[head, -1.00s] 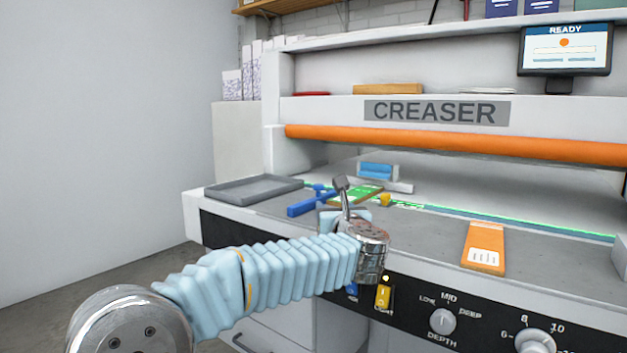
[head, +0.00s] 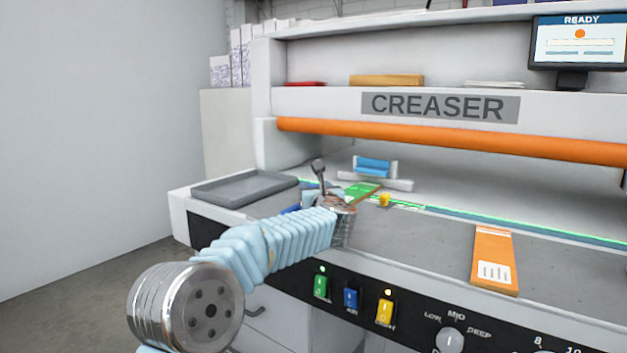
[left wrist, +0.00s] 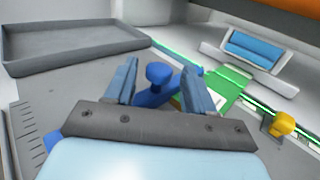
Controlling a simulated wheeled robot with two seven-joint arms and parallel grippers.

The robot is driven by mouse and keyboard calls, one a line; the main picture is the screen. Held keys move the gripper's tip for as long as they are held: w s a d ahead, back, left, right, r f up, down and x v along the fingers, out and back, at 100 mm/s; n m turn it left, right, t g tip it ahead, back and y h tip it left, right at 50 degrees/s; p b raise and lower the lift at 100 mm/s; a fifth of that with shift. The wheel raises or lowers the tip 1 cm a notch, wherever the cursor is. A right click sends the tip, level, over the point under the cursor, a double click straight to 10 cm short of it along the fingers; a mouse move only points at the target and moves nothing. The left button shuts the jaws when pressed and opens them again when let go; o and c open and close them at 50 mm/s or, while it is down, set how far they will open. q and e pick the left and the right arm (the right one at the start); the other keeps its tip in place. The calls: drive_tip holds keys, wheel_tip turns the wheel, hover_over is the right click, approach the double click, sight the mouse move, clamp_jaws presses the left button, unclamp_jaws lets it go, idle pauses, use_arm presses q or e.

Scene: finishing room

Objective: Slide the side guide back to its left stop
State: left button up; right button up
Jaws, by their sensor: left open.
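The side guide appears to be the blue bar with a round knob (left wrist: 157,74) on the grey bed, seen in the left wrist view. In the head view only a bit of its blue (head: 291,210) shows beside my arm. My left gripper (left wrist: 160,68) is open, with one finger on each side of the knob; whether either finger touches it I cannot tell. In the head view the gripper (head: 312,197) is partly hidden behind my wrist. A green-and-white card (head: 362,190) lies just right of the fingers. My right gripper is not in view.
A grey tray (head: 245,188) lies to the left on the bed. A yellow knob (head: 385,200) and a white block with a blue pad (head: 374,168) stand right of and behind the gripper. An orange card (head: 494,260) lies at right. Switches (head: 351,298) line the front panel.

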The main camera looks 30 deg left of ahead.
use_arm(q)
drive_tip(key=shift+p+x, duration=0.3)
drive_tip(key=shift+x, duration=1.1)
clamp_jaws()
